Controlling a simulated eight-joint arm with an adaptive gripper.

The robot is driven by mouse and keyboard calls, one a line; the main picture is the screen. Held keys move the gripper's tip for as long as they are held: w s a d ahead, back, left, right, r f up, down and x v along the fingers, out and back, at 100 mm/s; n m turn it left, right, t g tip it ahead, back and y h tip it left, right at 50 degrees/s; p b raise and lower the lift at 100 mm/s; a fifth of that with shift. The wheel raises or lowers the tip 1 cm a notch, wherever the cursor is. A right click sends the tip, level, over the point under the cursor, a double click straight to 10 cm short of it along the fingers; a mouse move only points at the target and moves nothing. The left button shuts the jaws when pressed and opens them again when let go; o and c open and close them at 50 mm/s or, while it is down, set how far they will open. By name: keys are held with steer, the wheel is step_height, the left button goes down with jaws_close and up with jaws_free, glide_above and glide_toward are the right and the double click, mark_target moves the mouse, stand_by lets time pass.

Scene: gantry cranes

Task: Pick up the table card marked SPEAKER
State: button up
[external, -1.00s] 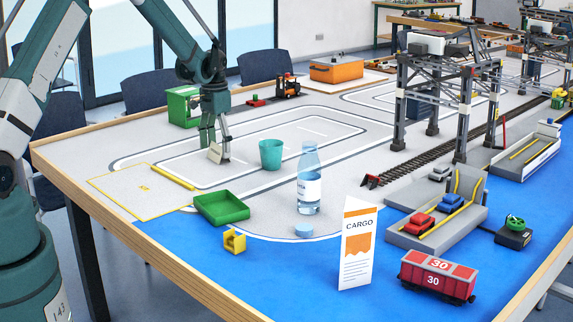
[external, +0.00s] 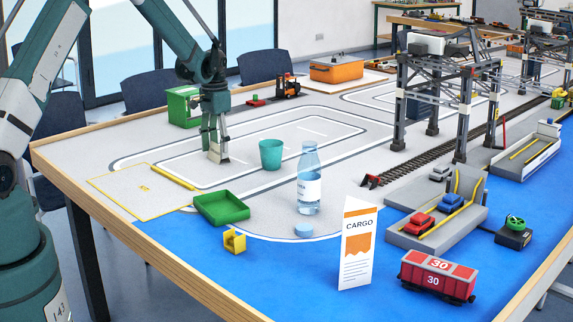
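A white and orange standing card marked CARGO (external: 357,248) is upright on the blue area near the front of the table. No card with readable SPEAKER lettering shows. My gripper (external: 217,158) points down at the grey tabletop, left of the teal cup, with its fingers fairly close together. A small pale piece shows at its fingertips. I cannot tell whether it is a card or part of the fingers, or whether it is gripped.
The teal cup (external: 271,154) stands just right of my gripper. A green tray (external: 222,208), a clear bottle (external: 309,180) and a yellow block (external: 234,241) are nearer the front. Gantry cranes (external: 437,92) and a red wagon (external: 437,276) are to the right.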

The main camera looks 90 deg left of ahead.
mark_target(223, 148)
step_height(223, 148, up, 10)
steer(key=p, duration=0.1)
stand_by(0.6)
